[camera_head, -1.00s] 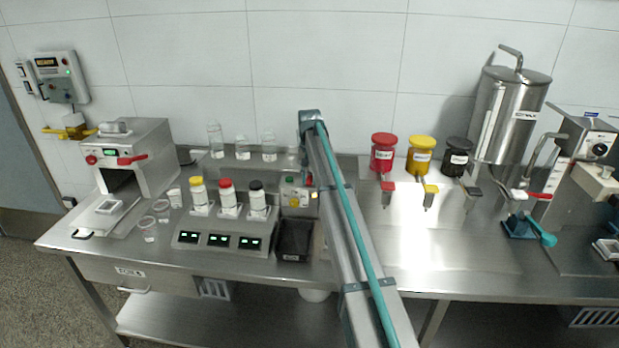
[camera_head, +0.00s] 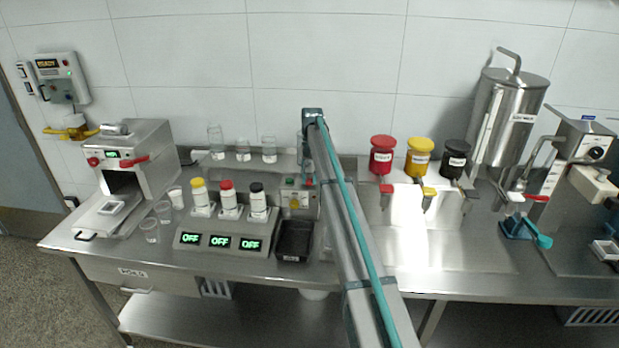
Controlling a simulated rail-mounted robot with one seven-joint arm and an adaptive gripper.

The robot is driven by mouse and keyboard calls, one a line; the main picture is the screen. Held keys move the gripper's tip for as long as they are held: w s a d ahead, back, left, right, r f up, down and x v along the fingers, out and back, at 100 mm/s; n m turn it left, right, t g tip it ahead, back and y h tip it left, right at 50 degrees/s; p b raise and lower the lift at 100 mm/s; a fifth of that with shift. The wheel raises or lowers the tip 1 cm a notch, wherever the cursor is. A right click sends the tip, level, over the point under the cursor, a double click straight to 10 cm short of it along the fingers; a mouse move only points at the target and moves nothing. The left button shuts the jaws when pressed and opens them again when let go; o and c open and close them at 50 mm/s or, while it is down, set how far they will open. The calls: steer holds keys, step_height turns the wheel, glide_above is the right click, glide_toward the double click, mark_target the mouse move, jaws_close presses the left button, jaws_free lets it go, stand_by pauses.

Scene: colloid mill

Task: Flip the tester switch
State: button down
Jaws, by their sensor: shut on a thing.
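My arm runs from the bottom of the picture up to a bend above the back of the bench.
A black tray (camera_head: 295,240) sits in front of the control box. Red, yellow and black-lidded hoppers (camera_head: 421,158) stand right of my arm. The steel bench (camera_head: 450,260) is clear at front right.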

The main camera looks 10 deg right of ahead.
steer(key=c, duration=1)
jaws_free()
steer(key=shift+o, duration=0.2)
steer(key=shift+s, duration=0.1)
